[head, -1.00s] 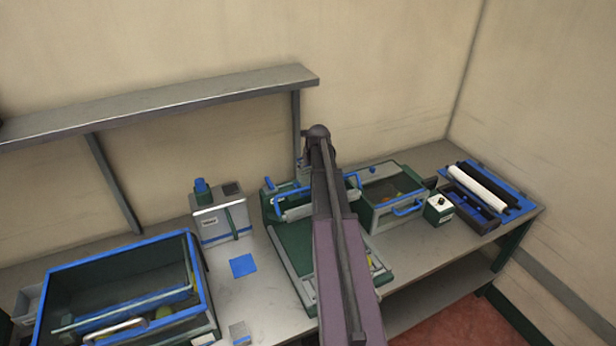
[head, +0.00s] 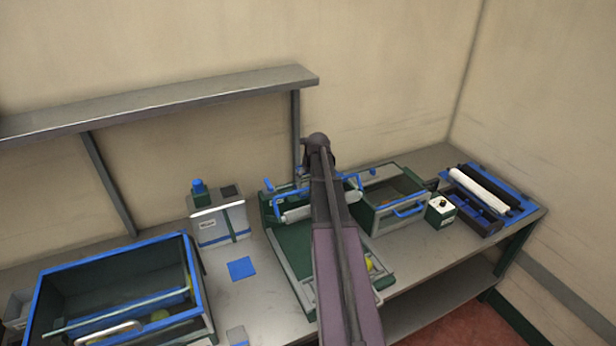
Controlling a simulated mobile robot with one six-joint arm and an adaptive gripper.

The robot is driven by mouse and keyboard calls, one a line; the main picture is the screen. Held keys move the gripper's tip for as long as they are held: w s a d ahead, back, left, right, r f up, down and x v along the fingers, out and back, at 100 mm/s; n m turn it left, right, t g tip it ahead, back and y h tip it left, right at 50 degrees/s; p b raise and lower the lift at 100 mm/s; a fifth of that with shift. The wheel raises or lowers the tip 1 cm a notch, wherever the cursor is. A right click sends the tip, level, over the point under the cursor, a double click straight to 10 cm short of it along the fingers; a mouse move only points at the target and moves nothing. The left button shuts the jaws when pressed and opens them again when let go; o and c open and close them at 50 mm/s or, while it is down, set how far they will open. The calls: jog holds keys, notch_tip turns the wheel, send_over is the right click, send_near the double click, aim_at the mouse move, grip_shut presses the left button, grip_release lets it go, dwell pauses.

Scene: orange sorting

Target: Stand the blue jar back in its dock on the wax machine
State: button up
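A grey box-shaped machine (head: 220,222) with a small label and a blue stripe stands against the back wall, left of centre in the head view; it may be the wax machine, but the label is too small to read. A blue-topped cylinder (head: 198,186) stands upright at its back left. I cannot tell whether this is the blue jar or a fixed part. My arm rises through the middle of the view. My gripper is hidden behind it, so its fingers and anything held do not show.
A blue-rimmed tub (head: 110,262) with yellow-green fruit stands at left. A flat blue square (head: 242,268) lies on the bench before the grey machine. A shelf (head: 170,101) overhangs the back.

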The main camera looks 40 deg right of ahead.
jog(key=shift+r, duration=0.15)
dwell(0.4)
jog(key=p+v, duration=1.1)
jog(key=v, duration=0.1)
dwell(0.5)
dwell(0.6)
dwell(0.3)
jog(key=a+n, duration=0.3)
jog(key=a, duration=0.1)
jog(key=a+n, duration=0.3)
jog(key=a, duration=0.1)
jog(key=a+n+g, duration=0.1)
jog(key=a+n, duration=0.2)
jog(key=a, duration=0.1)
jog(key=shift+a+f+y, duration=0.1)
jog(key=shift+f+y, duration=0.2)
jog(key=shift+y, duration=0.1)
jog(key=s+a+n+g, duration=0.1)
jog(key=s+a+n, duration=0.3)
jog(key=a+n, duration=0.6)
jog(key=s+a+n+g, duration=0.1)
jog(key=s+a+n, duration=0.3)
jog(key=a+n, duration=0.5)
jog(key=s+a+n+g, duration=0.1)
jog(key=s+a+n, duration=0.3)
jog(key=a+n, duration=0.6)
jog(key=shift+s+a+f+n, duration=0.3)
jog(key=shift+a+f, duration=0.1)
jog(key=shift+a, duration=0.15)
